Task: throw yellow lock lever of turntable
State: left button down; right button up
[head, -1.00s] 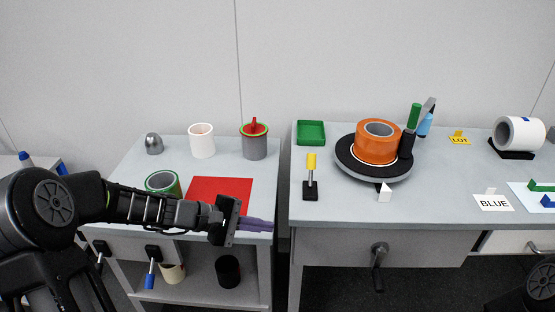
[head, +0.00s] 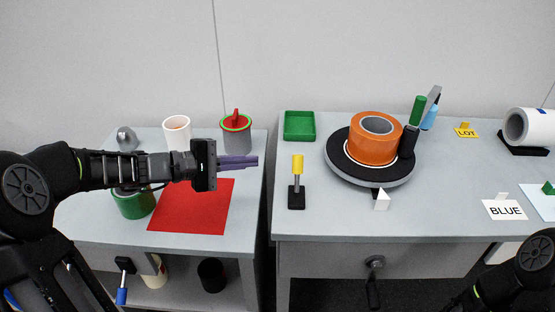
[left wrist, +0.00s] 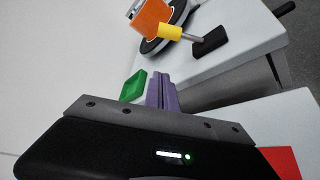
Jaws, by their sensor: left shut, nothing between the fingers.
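The yellow lock lever (head: 297,165) stands upright on a black base (head: 296,198) near the front left of the right-hand table, left of the turntable (head: 398,180). It also shows in the left wrist view (left wrist: 171,33), ahead of the fingers. The turntable carries an orange roll (head: 373,148). My left gripper (head: 256,161) is shut and empty, with purple fingers pointing right, above the left table's right edge. It is apart from the lever, to its left. In the left wrist view its fingers (left wrist: 162,88) lie together. My right gripper is out of view.
A green tray (head: 299,126) lies behind the lever. A white wedge (head: 381,200) stands before the turntable. A gap separates the tables.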

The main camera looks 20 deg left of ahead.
aim_at(297, 174)
pick_arm(q)
jog(key=x, duration=1)
jog(key=shift+w+d, duration=0.1)
jog(key=shift+d, duration=0.1)
jog(key=shift+s+d+r+p, duration=0.15)
jog(key=shift+s+r, duration=0.25)
jog(key=shift+s, duration=0.2)
jog(key=shift+s+d+r+p, duration=0.15)
jog(key=shift+s+r, duration=0.25)
jog(key=shift+s, duration=0.2)
jog(key=shift+s+d+r, duration=0.25)
jog(key=shift+s+d, duration=0.05)
jog(key=shift+s, duration=0.15)
